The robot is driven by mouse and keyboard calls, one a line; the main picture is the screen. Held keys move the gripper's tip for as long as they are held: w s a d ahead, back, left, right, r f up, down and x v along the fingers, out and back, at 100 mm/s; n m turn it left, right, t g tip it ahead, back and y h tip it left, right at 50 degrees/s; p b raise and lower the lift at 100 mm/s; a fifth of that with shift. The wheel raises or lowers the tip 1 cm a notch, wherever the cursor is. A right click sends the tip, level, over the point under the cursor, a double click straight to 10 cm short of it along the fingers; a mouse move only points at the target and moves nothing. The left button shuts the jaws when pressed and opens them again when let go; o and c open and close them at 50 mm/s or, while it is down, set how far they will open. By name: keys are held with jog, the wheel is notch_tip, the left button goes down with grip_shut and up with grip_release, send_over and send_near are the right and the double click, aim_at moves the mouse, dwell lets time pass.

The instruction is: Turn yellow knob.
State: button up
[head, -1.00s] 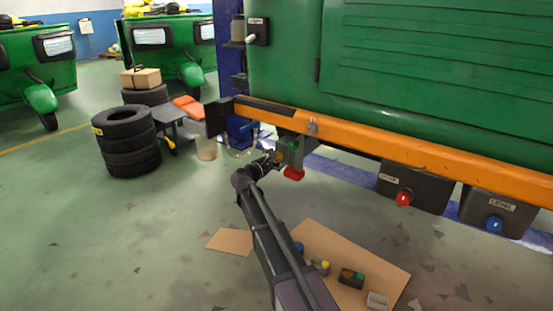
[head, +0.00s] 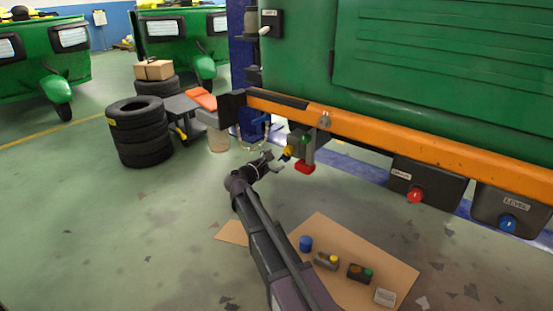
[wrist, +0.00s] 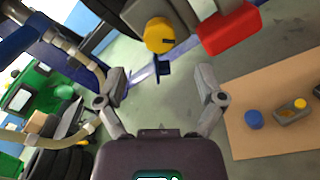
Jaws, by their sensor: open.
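The yellow knob (head: 288,150) sits on a small grey box under the left end of the orange beam (head: 370,132). In the wrist view the yellow knob (wrist: 160,36) is round with a dark mark, at top centre. My gripper (head: 272,161) is just left of the knob in the head view, apart from it. In the wrist view my gripper (wrist: 161,76) is open, its two fingers spread either side below the knob, with nothing between them gripped. A small dark blue part (wrist: 162,67) shows just under the knob.
A red block (head: 305,168) hangs close to the right of the knob, also in the wrist view (wrist: 228,28). Boxes with a red knob (head: 414,196) and a blue knob (head: 508,224) hang farther right. Cardboard (head: 320,228) with small parts lies below. Stacked tyres (head: 138,140) stand left.

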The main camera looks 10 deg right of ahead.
jog(key=s+d+f+m+g+y+p, duration=0.35)
jog(key=s+d+m, duration=0.25)
jog(key=s, duration=0.2)
jog(key=s+d+f+m+g+y+p, duration=0.25)
jog(key=s+d+m+g, duration=0.3)
jog(key=s, duration=0.35)
jog(key=s+a+m+g+y+p, duration=0.35)
jog(key=s+m+y+p, duration=0.4)
jog(key=s, duration=0.75)
notch_tip(320, 180, up, 37)
jog(key=p, duration=3.6)
jog(key=shift+r+m+h, duration=0.2)
jog(key=shift+m+h, duration=0.1)
jog(key=shift+h, duration=0.05)
